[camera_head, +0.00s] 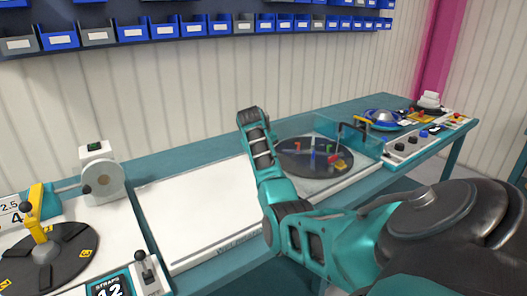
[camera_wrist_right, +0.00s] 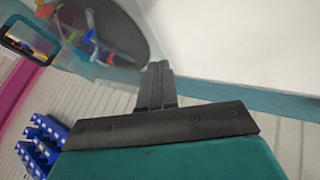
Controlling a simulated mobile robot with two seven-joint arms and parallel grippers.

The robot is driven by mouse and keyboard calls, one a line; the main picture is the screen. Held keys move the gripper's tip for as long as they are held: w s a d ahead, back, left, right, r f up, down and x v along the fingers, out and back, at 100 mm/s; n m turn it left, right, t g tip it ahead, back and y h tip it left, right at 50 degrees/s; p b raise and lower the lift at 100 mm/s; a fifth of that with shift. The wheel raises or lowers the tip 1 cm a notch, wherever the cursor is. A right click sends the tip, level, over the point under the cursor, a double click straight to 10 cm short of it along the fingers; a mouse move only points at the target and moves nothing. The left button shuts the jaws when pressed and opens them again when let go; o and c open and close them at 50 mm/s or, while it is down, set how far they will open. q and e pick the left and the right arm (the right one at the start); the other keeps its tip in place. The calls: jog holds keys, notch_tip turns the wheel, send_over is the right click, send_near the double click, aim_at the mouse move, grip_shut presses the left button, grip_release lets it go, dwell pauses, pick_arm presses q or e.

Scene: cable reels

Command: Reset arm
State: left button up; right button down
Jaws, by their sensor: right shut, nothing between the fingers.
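My right arm comes in from the right in the head view and bends upward at its far end, above the workbench (camera_head: 190,215). My right gripper (camera_wrist_right: 156,84) shows in the right wrist view with its two dark fingers together, shut and empty. In that view the fingertips appear in front of the bench, between the white board and the dark round disk. In the head view I cannot make out the fingers. My left gripper is not in view.
A dark disk (camera_head: 298,158) with small coloured pieces sits behind a clear guard, partly behind my arm. A yellow-handled turntable (camera_head: 68,262) and white reel unit (camera_head: 101,177) stand left. The white board (camera_head: 190,200) is bare. Blue bins (camera_head: 60,40) line the wall.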

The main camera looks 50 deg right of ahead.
jog(key=shift+s+a+r, duration=0.1)
jog(key=shift+a+r, duration=0.15)
jog(key=shift+r, duration=0.05)
